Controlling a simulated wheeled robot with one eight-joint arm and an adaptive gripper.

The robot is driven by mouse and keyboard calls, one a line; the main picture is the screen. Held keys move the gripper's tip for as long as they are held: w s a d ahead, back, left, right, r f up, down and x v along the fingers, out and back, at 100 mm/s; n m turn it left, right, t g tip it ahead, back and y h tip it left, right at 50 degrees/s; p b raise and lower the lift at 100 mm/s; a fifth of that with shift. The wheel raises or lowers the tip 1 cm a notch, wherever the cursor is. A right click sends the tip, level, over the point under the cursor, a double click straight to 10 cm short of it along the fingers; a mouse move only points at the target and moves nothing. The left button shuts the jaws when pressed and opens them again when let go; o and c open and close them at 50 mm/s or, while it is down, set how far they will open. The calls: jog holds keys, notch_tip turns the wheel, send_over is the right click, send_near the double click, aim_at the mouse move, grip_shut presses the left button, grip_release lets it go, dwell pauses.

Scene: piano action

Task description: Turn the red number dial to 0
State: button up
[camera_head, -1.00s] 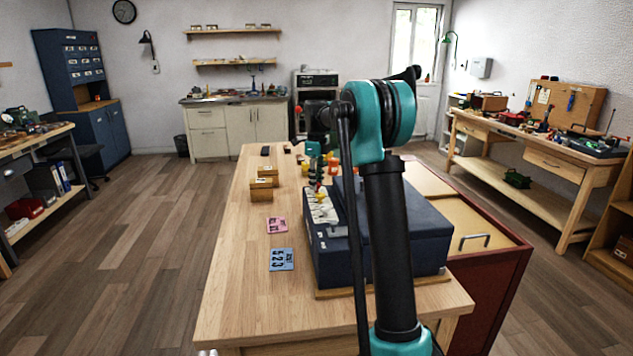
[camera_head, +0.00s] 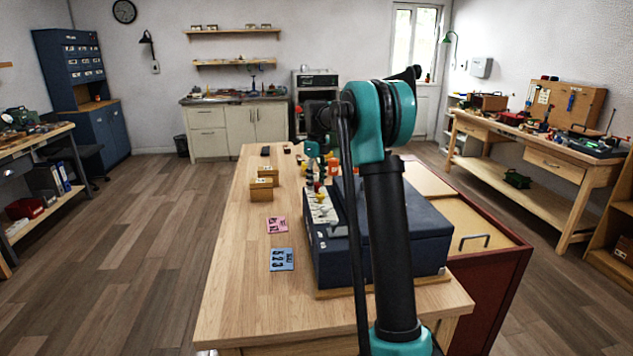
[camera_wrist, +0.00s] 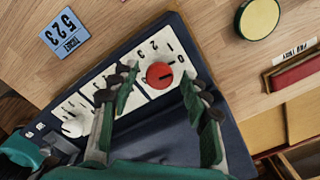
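The red number dial (camera_wrist: 159,75) sits on a white plate (camera_wrist: 150,54) on a dark blue box (camera_wrist: 185,130) in the wrist view. Digits are printed in an arc above it. A short dark mark shows on the dial, toward its right side; I cannot tell exactly which digit it faces. My gripper (camera_wrist: 161,82) is open, with one fingertip to the left of the dial and one to the right. Gaps show between the fingers and the dial. In the head view the blue box (camera_head: 400,235) is partly behind my arm, and the dial cannot be made out clearly.
A white dial (camera_wrist: 74,126) stands on the same panel at left. A blue ticket card (camera_wrist: 65,32) reading 523 and a pink card (camera_head: 277,225) lie on the wooden table (camera_head: 240,300). A green-yellow round object (camera_wrist: 258,18) and a red block (camera_wrist: 298,72) lie to the right.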

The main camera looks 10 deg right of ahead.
aim_at(317, 183)
notch_tip(317, 183, up, 12)
dwell(0.7)
